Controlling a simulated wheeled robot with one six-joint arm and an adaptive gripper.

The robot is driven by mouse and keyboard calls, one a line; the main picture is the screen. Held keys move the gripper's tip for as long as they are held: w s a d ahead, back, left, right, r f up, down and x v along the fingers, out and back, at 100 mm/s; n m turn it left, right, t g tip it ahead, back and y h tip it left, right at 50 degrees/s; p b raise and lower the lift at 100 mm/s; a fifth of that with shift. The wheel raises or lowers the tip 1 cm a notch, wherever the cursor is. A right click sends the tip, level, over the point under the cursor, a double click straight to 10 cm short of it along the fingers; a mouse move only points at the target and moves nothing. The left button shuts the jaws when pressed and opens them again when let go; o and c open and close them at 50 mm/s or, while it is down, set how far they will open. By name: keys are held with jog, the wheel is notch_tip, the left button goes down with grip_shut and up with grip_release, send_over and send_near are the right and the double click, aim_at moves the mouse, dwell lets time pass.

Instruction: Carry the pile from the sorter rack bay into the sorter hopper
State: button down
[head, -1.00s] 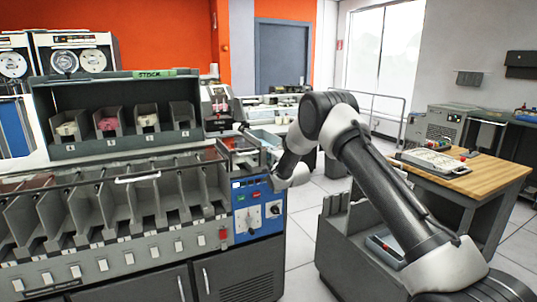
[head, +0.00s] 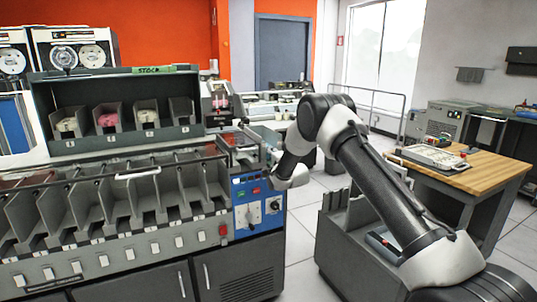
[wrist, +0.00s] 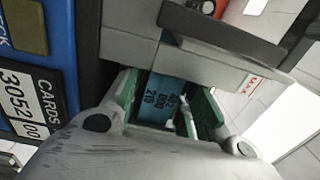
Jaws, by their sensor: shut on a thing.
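My gripper (wrist: 165,105) is shut on a blue card pile (wrist: 163,88) with dark printed lettering, between its green finger pads. In the wrist view the pile's far end runs up against or beneath a grey metal part (wrist: 150,52); I cannot tell whether they touch. In the head view my gripper's wrist end is beside the right end of the sorter (head: 110,205), close to the hopper (head: 238,146) above the blue control panel (head: 258,205). The fingers and pile are hidden there. The rack (head: 120,138) on the sorter holds pale and pink piles; its rightmost bay looks empty.
A row of open grey pockets fills the sorter's front. A grey cart (head: 345,245) stands under my arm. A wooden-topped table (head: 490,175) with a tray (head: 428,157) is at right. Open floor lies between sorter and cart.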

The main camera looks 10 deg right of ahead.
jog(key=c, duration=1.2)
grip_release()
jog(key=shift+o, duration=0.2)
jog(key=shift+f, duration=0.15)
jog(key=shift+s+f, duration=0.1)
jog(key=shift+f, duration=0.4)
jog(key=shift+f, duration=0.1)
jog(key=shift+r, duration=0.2)
jog(key=v, duration=0.9)
jog(key=shift+s+r, duration=0.15)
jog(key=shift+r, duration=0.2)
